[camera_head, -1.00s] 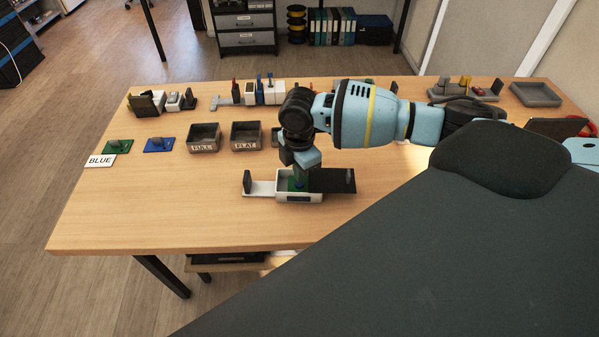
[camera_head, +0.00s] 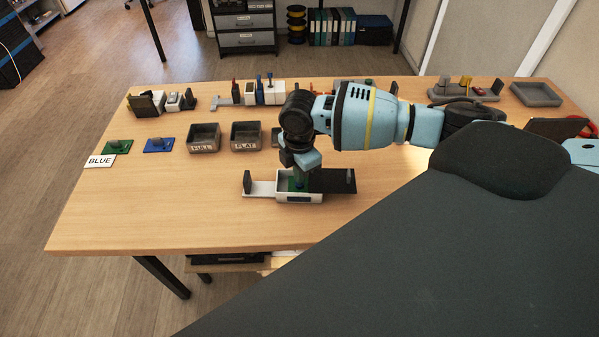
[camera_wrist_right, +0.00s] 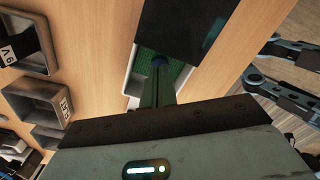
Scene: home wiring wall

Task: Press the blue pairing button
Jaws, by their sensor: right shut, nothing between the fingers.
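A small white device box (camera_head: 300,197) stands on the wooden table with a green board (camera_head: 284,183) inside. A white flap with a dark upright tab extends left of it, and a dark panel (camera_head: 335,181) extends right. The blue button (camera_head: 299,184) is a small blue spot on the board, mostly covered by my right gripper (camera_head: 299,179). In the right wrist view the shut, empty fingers (camera_wrist_right: 160,76) point down at the board, their tips over the blue button (camera_wrist_right: 160,62). I cannot tell whether they touch it. My left gripper does not show in the head view.
A BLUE label (camera_head: 100,161) lies by a green plate (camera_head: 117,147) and a blue plate (camera_head: 159,145) at left. Trays marked FULL (camera_head: 203,139) and FLAT (camera_head: 246,137) stand behind the device. Several small parts line the back. The front left table is clear.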

